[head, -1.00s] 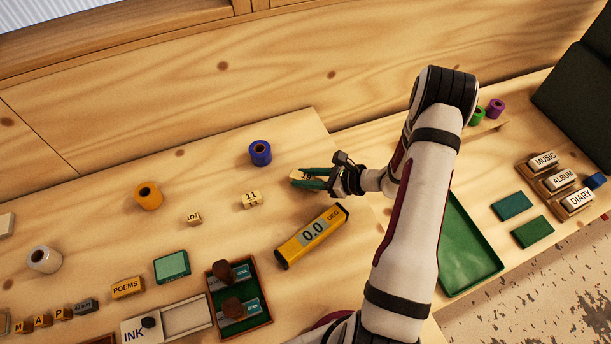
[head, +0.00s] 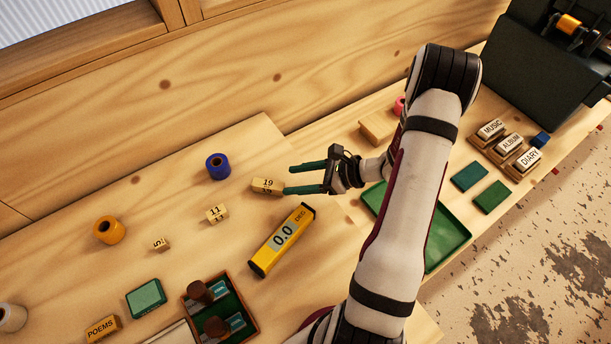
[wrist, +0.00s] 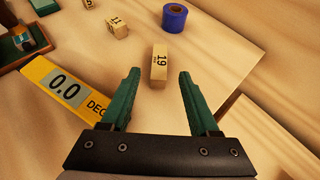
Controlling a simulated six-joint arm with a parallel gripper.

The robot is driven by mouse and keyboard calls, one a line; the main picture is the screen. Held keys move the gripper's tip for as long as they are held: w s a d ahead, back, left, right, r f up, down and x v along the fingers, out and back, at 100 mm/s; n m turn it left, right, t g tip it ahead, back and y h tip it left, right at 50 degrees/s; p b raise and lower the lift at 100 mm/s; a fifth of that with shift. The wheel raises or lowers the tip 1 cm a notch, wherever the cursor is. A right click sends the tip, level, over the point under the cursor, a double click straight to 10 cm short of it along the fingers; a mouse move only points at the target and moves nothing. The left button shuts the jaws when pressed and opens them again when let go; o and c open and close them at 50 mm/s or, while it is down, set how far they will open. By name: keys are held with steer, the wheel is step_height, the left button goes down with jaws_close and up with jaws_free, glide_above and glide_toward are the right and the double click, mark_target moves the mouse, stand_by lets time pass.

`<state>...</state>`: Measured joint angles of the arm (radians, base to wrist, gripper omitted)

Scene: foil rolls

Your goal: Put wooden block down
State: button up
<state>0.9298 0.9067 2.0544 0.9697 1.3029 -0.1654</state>
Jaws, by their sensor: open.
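The wooden block marked 19 (head: 267,186) stands on the wooden bench, just beyond my gripper's fingertips in the head view. In the wrist view the block (wrist: 160,64) is ahead of the fingertips and between their lines, apart from both fingers. My gripper (head: 297,180) is open and empty, with green fingers spread wide; it also shows in the wrist view (wrist: 158,75). Nothing hides the block in the wrist view.
A yellow angle gauge reading 0.0 (head: 283,240) lies close to my gripper. A block marked 11 (head: 217,213) and a blue roll (head: 217,166) stand to the left. A green tray (head: 432,228) lies behind my arm. The raised board's edge (wrist: 230,103) is near the right finger.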

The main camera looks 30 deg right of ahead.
steer(key=v, duration=0.2)
steer(key=shift+s+d+r, duration=0.2)
steer(key=shift+s+d, duration=0.05)
steer(key=shift+s, duration=0.05)
steer(key=shift+a+r+n, duration=0.4)
steer(key=shift+r, duration=0.25)
steer(key=s+a+r+n+g, duration=0.3)
steer(key=a+r+n+g, duration=0.15)
steer(key=a+r, duration=0.2)
steer(key=s+a+r+n+g, duration=0.3)
steer(key=a+r+n, duration=0.25)
steer(key=a, duration=0.25)
steer(key=s+a+r+n+h, duration=0.1)
steer(key=s+n+h, duration=0.2)
steer(key=s+n, duration=0.2)
steer(key=s+a+r+n+g+h, duration=0.1)
steer(key=s+n+h, duration=0.2)
steer(key=s+n, duration=0.2)
steer(key=s, duration=0.3)
steer(key=shift+s+a+r+n+h, duration=0.2)
steer(key=shift+a+r+n+h, duration=0.1)
steer(key=shift+a+r+h, duration=0.1)
stand_by(3.7)
